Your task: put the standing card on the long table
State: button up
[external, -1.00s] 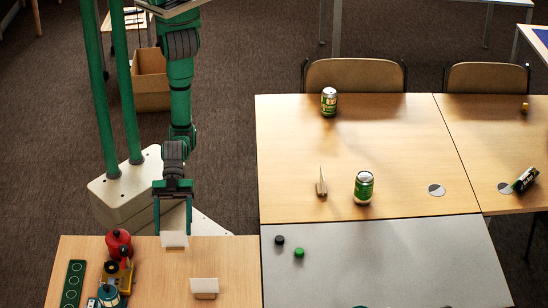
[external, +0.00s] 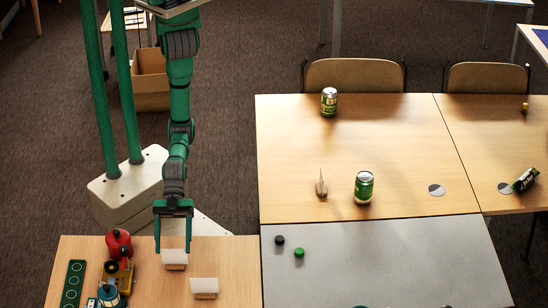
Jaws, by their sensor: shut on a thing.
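My gripper (external: 173,250) points down over the wooden table at the lower left, with a finger on each side of a white standing card (external: 174,257) on a small wooden base. It is shut on this card, which is upright; I cannot tell whether its base touches the tabletop. A second standing card (external: 204,285) stands just to the right and nearer on the same table (external: 235,262). A third standing card (external: 321,184), seen nearly edge-on, is on the wooden table (external: 290,150) at the right, left of a green can.
A red kettle-like pot (external: 118,242), a yellow toy (external: 118,272), a teal pot (external: 109,295) and a green holed board (external: 72,286) crowd the left. The grey table (external: 370,262) has two small caps. Green cans (external: 364,188) and (external: 329,102) stand beyond.

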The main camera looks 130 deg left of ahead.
jog(key=shift+f, duration=0.1)
jog(key=o, duration=1.3)
jog(key=shift+r, duration=0.2)
jog(key=v, duration=1.2)
